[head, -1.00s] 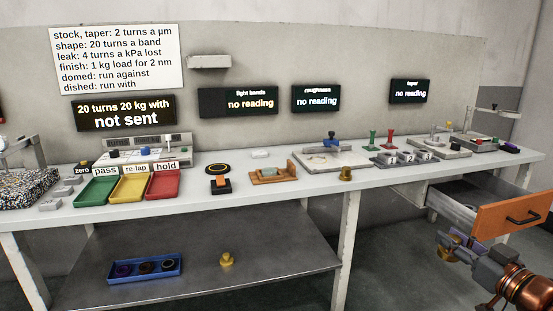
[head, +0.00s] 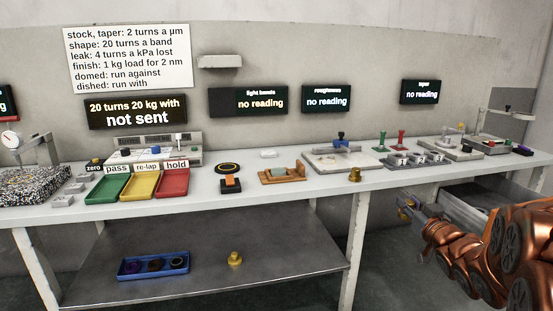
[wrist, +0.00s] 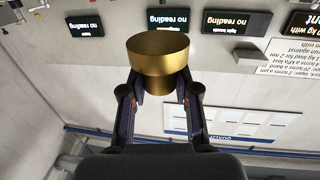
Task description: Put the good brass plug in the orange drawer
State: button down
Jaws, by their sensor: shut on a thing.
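My gripper is shut on a brass plug (wrist: 158,52), which shows large and bright between its fingers (wrist: 158,90) in the wrist view. In the head view my gripper (head: 408,207) is small and partly hidden, just below the bench's front edge and left of the open drawer (head: 452,207). Only the drawer's grey side and part of its inside show; my copper arm covers its orange front. A second brass plug (head: 355,175) stands on the bench edge. A third brass plug (head: 235,258) stands on the lower shelf. I cannot tell from looks which plug is good.
The bench (head: 320,195) carries green (head: 108,188), yellow (head: 141,185) and red (head: 173,182) trays, a wooden cradle (head: 283,174) and a plate with a blue-knobbed device (head: 341,152). A blue tray (head: 153,265) of dark rings lies on the lower shelf (head: 200,288). A bench leg (head: 355,250) stands left of my arm.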

jog(key=w+a+f+h, duration=0.1)
jog(key=w+a+f, duration=0.1)
jog(key=w+a, duration=0.45)
jog(key=w+a+f, duration=0.2)
jog(key=w+a, duration=0.1)
jog(key=a, duration=0.7)
notch_tip(320, 180, up, 25)
jog(key=p, duration=2.5)
jog(key=shift+a+m, duration=0.25)
jog(key=shift+m, duration=0.15)
